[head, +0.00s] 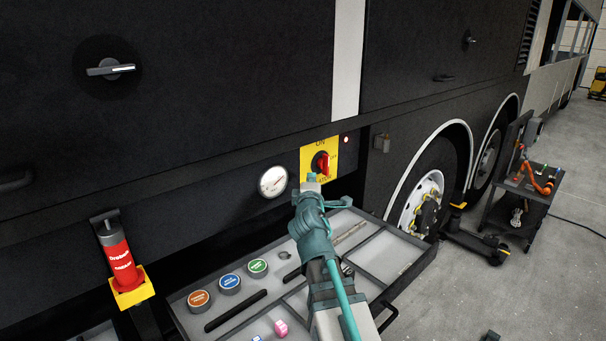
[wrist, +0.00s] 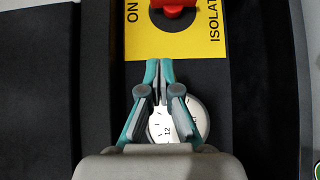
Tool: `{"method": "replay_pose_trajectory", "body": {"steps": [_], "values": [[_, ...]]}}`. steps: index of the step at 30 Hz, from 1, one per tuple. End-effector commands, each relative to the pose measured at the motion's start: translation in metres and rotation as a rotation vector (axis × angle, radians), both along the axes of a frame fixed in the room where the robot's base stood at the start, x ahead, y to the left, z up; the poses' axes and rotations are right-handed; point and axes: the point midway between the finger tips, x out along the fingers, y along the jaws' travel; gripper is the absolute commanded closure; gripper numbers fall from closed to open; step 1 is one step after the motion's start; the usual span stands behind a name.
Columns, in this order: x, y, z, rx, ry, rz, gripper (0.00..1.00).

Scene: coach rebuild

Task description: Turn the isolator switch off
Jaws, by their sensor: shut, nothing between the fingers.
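The isolator switch is a red knob (head: 322,163) on a black disc, on a yellow plate (head: 308,150) marked ON at the top and OFF at the right. Its handle looks roughly upright, toward ON. The red knob (wrist: 173,8) is cut off by the top edge of the wrist view, above the yellow plate's lettering (wrist: 214,30). My gripper (head: 311,178) is shut and empty in front of the plate's lower left part and hides some lettering. In the wrist view its fingertips (wrist: 159,63) overlap the plate's near edge, apart from the knob.
A round gauge (head: 273,182) sits left of the plate, partly behind my fingers in the wrist view. An open drawer (head: 402,262) with tins and tools lies below my arm. A red bottle (head: 117,258) stands left.

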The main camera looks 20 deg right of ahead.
Motion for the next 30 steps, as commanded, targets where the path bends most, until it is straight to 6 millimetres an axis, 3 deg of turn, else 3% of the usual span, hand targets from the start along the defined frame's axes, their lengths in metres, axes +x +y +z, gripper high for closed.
{"method": "replay_pose_trajectory", "body": {"steps": [15,21,30], "values": [[0.089,-0.038,0.002,-0.003,0.001,-0.002,1.0],[0.095,-0.063,0.002,-0.002,0.002,-0.002,1.0],[0.099,-0.074,0.0,-0.003,0.0,-0.001,1.0]]}}
